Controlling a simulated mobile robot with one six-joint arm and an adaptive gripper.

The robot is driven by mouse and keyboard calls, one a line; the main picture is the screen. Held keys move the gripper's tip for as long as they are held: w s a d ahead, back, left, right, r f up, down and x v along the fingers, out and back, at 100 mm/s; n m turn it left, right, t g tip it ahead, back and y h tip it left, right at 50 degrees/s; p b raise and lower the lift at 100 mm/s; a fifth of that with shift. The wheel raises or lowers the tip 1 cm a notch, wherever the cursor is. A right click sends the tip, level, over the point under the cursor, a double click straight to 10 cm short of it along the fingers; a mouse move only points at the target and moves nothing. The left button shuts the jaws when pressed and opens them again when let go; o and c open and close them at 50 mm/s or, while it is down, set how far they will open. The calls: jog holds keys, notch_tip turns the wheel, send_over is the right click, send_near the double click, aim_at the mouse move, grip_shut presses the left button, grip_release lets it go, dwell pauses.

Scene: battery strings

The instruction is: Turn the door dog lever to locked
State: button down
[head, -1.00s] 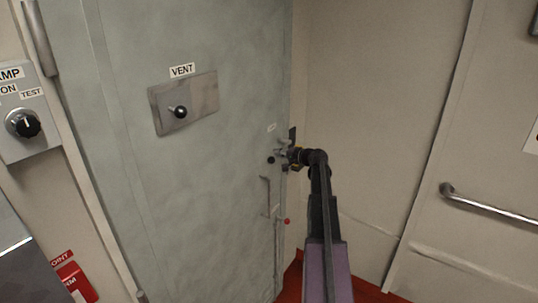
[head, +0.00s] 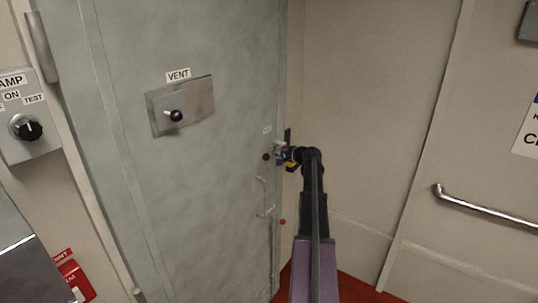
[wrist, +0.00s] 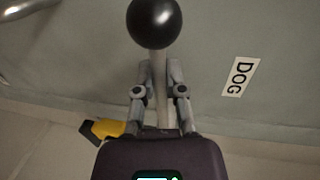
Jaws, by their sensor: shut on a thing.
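The dog lever shows in the wrist view as a black ball knob (wrist: 154,22) on a pale shaft. My gripper (wrist: 160,75) is shut on the shaft just below the knob, one finger on each side. In the head view the knob (head: 266,156) is small, at the right edge of the grey door (head: 215,190), and my gripper (head: 277,153) meets the lever there from the right. A "DOG" label (wrist: 239,77) lies beside the lever. The lever's pivot is hidden behind my gripper.
A pull handle (head: 260,197) sits on the door below the lever. A yellow and black piece (wrist: 103,129) shows close beside my gripper. The vent plate (head: 196,103) is higher on the door. A wall with a metal rail (head: 485,207) stands at the right.

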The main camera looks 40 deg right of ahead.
jog(key=c, duration=0.7)
grip_release()
jog(key=shift+s+d+r, duration=0.1)
jog(key=shift+d+r, duration=0.05)
jog(key=shift+w, duration=0.2)
